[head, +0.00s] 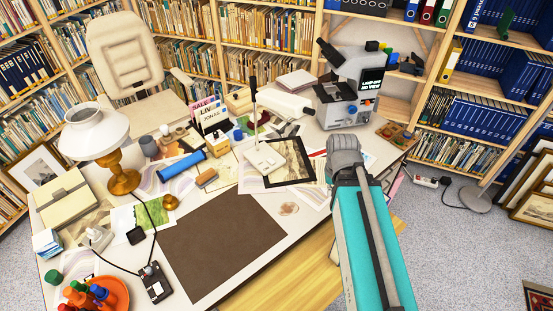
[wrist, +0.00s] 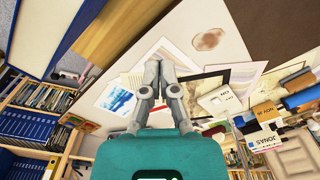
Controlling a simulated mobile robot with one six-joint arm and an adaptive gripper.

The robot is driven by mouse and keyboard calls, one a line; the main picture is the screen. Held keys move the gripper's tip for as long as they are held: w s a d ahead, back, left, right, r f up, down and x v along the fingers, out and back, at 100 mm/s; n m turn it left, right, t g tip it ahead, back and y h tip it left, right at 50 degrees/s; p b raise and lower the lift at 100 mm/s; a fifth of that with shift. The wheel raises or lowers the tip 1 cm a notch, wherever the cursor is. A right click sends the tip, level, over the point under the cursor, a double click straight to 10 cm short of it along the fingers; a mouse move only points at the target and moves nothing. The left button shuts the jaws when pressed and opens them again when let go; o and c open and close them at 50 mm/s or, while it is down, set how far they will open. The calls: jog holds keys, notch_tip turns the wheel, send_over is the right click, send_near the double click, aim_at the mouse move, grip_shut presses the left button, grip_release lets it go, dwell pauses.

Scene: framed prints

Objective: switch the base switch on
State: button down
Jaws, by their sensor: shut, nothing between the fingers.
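A grey and white microscope (head: 334,115) stands at the table's back right in the head view. A dark sign on it (head: 371,85) reads "LAMP OFF NO VIEW". Its base has a small blue round part (head: 352,109); I cannot tell which part is the base switch. My gripper (head: 343,147) is in front of the microscope, nearer the camera and apart from it in the picture. In the wrist view my gripper's fingers (wrist: 159,76) are together and empty above the table papers. I cannot make out the microscope in the wrist view.
The white table (head: 222,283) holds a brass lamp (head: 122,180), a framed picture (head: 287,160), a white stand with a dark upright (head: 264,158) and a compartment tray (head: 396,134). A brown mat (head: 222,243) lies bare in front. Shelves stand behind.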

jog(key=shift+w+a, duration=0.1)
jog(key=w+a+f+n+t+y+b, duration=0.2)
jog(key=w+a, duration=0.5)
jog(key=w, duration=0.6)
jog(key=w+a+f+n+t+y+b, duration=0.2)
jog(key=w+a+f+n+t+b, duration=0.2)
jog(key=w, duration=1)
jog(key=a+f+n+b, duration=0.1)
jog(key=a+b, duration=0.2)
jog(key=b, duration=0.2)
jog(key=shift+f+n+y, duration=0.2)
jog(key=shift+n+y, duration=0.2)
jog(key=shift+f+b, duration=0.15)
jog(key=shift+b, duration=0.15)
jog(key=b, duration=0.8)
send_over(271, 161)
jog(key=s+d, duration=0.1)
notch_tip(271, 161, down, 8)
jog(key=shift+d+f, duration=0.1)
jog(key=shift+s+d+f+b, duration=0.1)
jog(key=shift+s+f+b, duration=0.1)
jog(key=shift+f+b, duration=0.7)
jog(key=shift+s+d+f+b, duration=0.1)
jog(key=shift+s+f+b, duration=0.05)
jog(key=shift+f+b, duration=0.7)
jog(key=shift+a, duration=0.1)
